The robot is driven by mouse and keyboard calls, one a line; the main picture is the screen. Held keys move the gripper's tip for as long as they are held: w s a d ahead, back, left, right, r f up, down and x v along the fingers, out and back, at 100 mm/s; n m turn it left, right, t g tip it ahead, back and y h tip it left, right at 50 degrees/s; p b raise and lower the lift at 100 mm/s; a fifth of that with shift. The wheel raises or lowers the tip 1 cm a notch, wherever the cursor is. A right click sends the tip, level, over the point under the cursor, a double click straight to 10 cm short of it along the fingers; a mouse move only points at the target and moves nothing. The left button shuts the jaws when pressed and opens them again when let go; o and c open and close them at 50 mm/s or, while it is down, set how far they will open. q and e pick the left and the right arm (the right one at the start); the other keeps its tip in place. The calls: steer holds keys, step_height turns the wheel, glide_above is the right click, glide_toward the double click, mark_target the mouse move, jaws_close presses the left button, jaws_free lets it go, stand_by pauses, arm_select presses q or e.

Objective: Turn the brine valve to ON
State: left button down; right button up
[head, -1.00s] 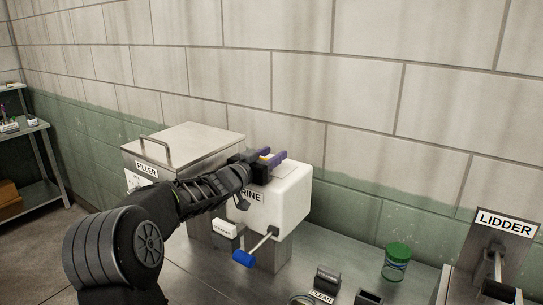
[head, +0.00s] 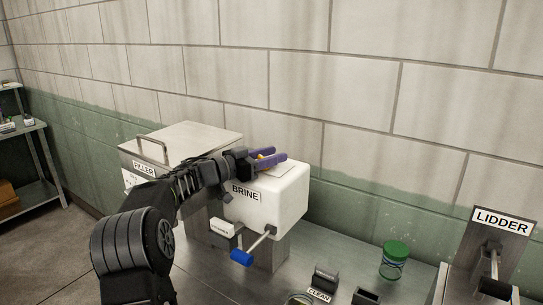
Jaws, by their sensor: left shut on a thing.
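The white brine tank (head: 285,205) carries the label BRINE (head: 246,191) on its front. The blue-handled valve lever (head: 242,257) sticks out from the tank's lower front on a metal rod and points down to the left. My left gripper (head: 280,157), with purple fingers, is over the tank's top, up and apart from the blue handle. It is shut on a small orange-yellow thing (head: 266,152), mostly hidden between the fingers. A small white labelled block (head: 222,227) is left of the lever; its text is too small to read. My right gripper is not in view.
The metal FILLER box (head: 185,150) stands left of the tank. A CLEAN label (head: 318,295) and dark holders (head: 326,279) are at the front.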

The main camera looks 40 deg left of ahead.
arm_select(q)
steer(key=c, duration=0.8)
jaws_free()
steer(key=shift+c, duration=0.2)
step_height(320, 180, up, 10)
steer(key=shift+c, duration=0.3)
